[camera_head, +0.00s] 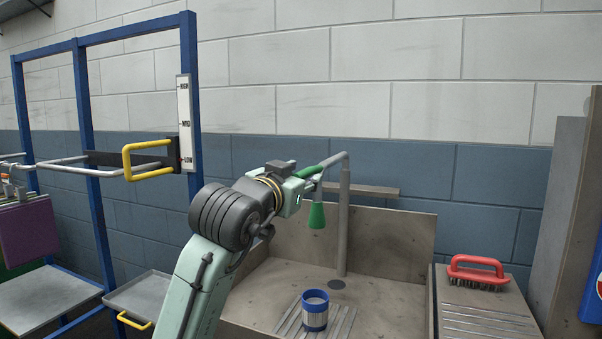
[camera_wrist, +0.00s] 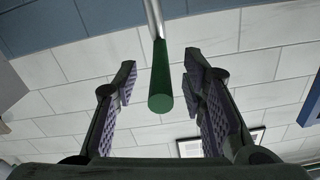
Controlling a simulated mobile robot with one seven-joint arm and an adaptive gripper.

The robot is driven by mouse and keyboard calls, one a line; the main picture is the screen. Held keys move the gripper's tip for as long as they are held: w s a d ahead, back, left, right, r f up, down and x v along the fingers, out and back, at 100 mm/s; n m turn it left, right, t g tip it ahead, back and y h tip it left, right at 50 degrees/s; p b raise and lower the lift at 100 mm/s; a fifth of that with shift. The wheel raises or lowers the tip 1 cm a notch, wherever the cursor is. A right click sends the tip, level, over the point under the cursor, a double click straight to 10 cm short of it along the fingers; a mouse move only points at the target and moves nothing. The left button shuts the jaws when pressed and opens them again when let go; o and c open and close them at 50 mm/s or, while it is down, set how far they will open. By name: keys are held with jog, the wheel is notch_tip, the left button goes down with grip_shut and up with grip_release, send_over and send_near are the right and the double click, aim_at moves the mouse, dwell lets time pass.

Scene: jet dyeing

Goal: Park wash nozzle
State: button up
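A green sleeve (camera_head: 331,161) on the pipe's arm slopes down toward my gripper (camera_head: 305,181). In the wrist view, a green round-ended bar (camera_wrist: 161,82) on a grey rod points between the two padded fingers of my gripper (camera_wrist: 160,78). The fingers are spread, with a visible gap on each side of the bar. In the head view, my wrist hides part of the fingers and nozzle.
A blue-and-white cup (camera_head: 315,311) stands on the ribbed drain in the sink basin (camera_head: 385,245). A red-handled brush (camera_head: 477,271) lies on the right counter. A blue frame (camera_head: 191,95) with a yellow handle (camera_head: 128,160) and level scale stands left.

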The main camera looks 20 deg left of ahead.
jog(key=shift+w, duration=0.2)
jog(key=shift+c, duration=0.2)
grip_shut()
dwell(0.6)
